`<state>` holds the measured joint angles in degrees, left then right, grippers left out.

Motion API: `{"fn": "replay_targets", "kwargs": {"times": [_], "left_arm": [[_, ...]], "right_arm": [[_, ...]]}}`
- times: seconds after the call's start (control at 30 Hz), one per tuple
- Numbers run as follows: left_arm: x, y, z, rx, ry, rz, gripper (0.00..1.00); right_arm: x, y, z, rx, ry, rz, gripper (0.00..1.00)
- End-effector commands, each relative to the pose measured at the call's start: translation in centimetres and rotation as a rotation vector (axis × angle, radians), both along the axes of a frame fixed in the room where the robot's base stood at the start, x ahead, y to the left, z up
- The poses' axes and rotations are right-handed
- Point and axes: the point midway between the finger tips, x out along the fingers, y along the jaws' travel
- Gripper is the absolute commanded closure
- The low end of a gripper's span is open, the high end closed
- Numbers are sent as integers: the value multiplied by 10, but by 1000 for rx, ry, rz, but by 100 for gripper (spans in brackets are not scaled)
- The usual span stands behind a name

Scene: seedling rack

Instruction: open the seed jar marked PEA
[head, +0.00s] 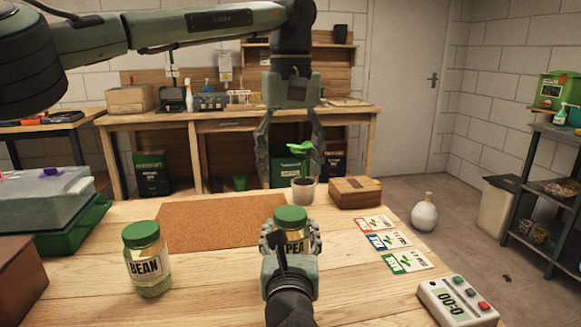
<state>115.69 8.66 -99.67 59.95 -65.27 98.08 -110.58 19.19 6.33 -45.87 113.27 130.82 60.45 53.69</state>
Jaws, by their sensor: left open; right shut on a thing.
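The PEA jar (294,247) stands upright near the middle of the table, with its green lid (291,219) on. My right gripper (289,240) is shut around the jar's body from the near side and hides part of its label and its lower part. My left gripper (288,150) is open and empty, pointing down above the table's far edge, beyond and above the jar. A second jar, marked BEAN (149,265), stands to the left with its green lid on.
A brown mat (210,222) lies behind the jars. A potted seedling (303,185) and a wooden box (355,191) stand at the back, near my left gripper. Seed cards (389,241) and a timer (457,303) lie at right. A clear-topped green tray (60,235) is at left.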

Motion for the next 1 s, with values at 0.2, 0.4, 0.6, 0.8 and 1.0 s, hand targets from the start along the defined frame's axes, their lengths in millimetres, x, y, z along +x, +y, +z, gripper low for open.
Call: {"fn": "replay_targets", "kwargs": {"times": [0.2,0.4,0.6,0.8,1.0], "left_arm": [[0,0,0,-2,1,-378,32],[0,1,-3,-1,0,-514,32],[0,1,-28,0,3,-524,32],[0,1,-58,-1,1,-520,32],[1,1,-77,-1,0,-519,32]], "right_arm": [[0,0,0,0,0,0,100],[0,0,0,0,0,0,100],[0,0,0,0,0,0,100],[0,0,0,0,0,0,100],[0,0,0,0,0,0,100]]}}
